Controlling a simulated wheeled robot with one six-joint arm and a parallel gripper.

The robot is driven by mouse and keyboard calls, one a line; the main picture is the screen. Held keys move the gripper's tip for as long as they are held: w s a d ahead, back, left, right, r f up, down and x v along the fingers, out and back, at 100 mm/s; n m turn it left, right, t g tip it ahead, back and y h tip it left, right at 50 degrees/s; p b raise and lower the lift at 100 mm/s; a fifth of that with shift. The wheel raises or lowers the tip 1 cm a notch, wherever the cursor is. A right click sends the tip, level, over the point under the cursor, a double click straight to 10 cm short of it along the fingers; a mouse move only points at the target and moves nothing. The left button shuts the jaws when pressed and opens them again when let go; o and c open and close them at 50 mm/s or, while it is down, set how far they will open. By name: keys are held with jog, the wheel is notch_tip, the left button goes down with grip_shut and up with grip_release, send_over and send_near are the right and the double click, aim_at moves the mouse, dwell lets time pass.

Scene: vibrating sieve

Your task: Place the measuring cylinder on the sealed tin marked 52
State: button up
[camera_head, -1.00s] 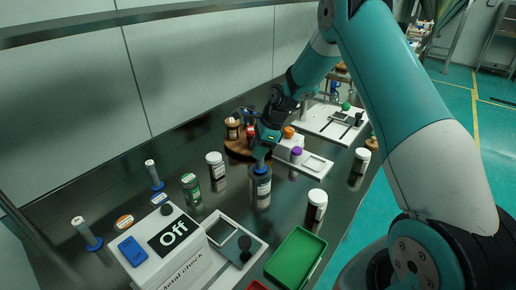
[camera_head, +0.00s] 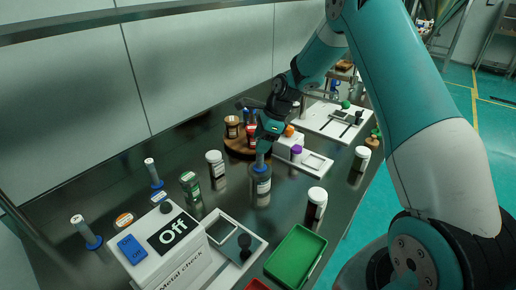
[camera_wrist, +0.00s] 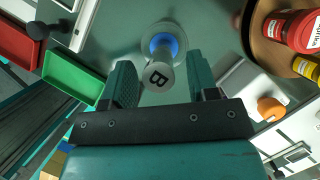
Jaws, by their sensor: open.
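The measuring cylinder (camera_wrist: 157,76) stands in the wrist view with its letter-B end towards the camera and its blue foot (camera_wrist: 160,44) on a round grey top. In the head view its lower part (camera_head: 260,160) shows above a dark grey tin with a pale label (camera_head: 262,187); the number on it is too small to read. The cylinder looks upright on the tin. My gripper (camera_wrist: 160,85) is open, with a finger on each side of the cylinder and visible gaps. In the head view my gripper (camera_head: 265,145) hides the cylinder's upper part.
Two similar blue-footed cylinders (camera_head: 153,172) (camera_head: 85,232) stand at left. White-capped jars (camera_head: 215,163) (camera_head: 316,203) and a green-lidded jar (camera_head: 190,186) stand close by. A wooden turntable (camera_head: 238,145) is behind, the metal check box (camera_head: 165,245) front left, and a green tray (camera_head: 296,255) in front.

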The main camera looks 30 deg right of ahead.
jog(key=v, duration=0.9)
jog(key=s+a+r+n, duration=0.4)
jog(key=a+n, duration=0.1)
jog(key=a, duration=0.2)
jog(key=s+a+r+n+g, duration=0.1)
jog(key=s+a+r+n, duration=0.2)
jog(key=s+a+n, duration=0.4)
jog(key=s+a+r+n, duration=0.3)
jog(key=s+a+n, duration=0.3)
jog(key=s+n, duration=0.25)
jog(key=s+a+n, duration=0.2)
jog(key=s+n, duration=0.7)
jog(key=s, duration=0.3)
jog(key=shift+s+a+f+g+b, duration=0.15)
jog(key=shift+a+f+g+b, duration=0.05)
jog(key=shift+f+g+b, duration=0.2)
